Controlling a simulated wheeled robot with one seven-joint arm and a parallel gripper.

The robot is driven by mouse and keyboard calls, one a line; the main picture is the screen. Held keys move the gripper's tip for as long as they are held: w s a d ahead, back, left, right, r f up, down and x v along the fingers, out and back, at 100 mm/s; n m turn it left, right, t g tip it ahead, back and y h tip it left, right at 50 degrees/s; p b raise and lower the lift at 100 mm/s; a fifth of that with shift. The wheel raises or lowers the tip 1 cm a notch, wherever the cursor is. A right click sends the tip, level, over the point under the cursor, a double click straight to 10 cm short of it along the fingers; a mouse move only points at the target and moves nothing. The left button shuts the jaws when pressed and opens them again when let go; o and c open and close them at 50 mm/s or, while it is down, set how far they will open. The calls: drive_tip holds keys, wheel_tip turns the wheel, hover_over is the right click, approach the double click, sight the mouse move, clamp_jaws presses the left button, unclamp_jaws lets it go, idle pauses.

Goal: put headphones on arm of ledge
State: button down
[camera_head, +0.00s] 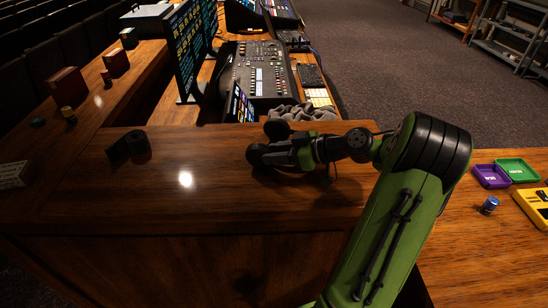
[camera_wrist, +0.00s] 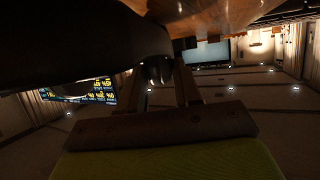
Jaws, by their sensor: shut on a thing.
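The black headphones (camera_head: 257,155) are at the end of my arm, above or against the right part of the wooden ledge top (camera_head: 215,205). Their rounded dark parts show to the left of and behind my gripper (camera_head: 285,155). I cannot tell whether they touch the wood. My gripper is shut on them, with the fingers partly hidden by the dark shape. In the wrist view a large black curved part of the headphones (camera_wrist: 110,40) fills the upper left, close to the fingers. The ledge's arm (camera_head: 95,105) runs back along the left side of the desk.
A dark roll-like object (camera_head: 137,146) lies on the ledge to the left. Red-brown boxes (camera_head: 67,86) stand on the ledge arm. A monitor (camera_head: 187,50), mixing console (camera_head: 262,75) and crumpled grey cloth (camera_head: 305,112) are behind. Purple (camera_head: 491,176) and green (camera_head: 517,170) trays lie right.

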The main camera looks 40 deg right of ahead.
drive_tip(key=shift+f, duration=0.15)
drive_tip(key=c, duration=0.8)
unclamp_jaws()
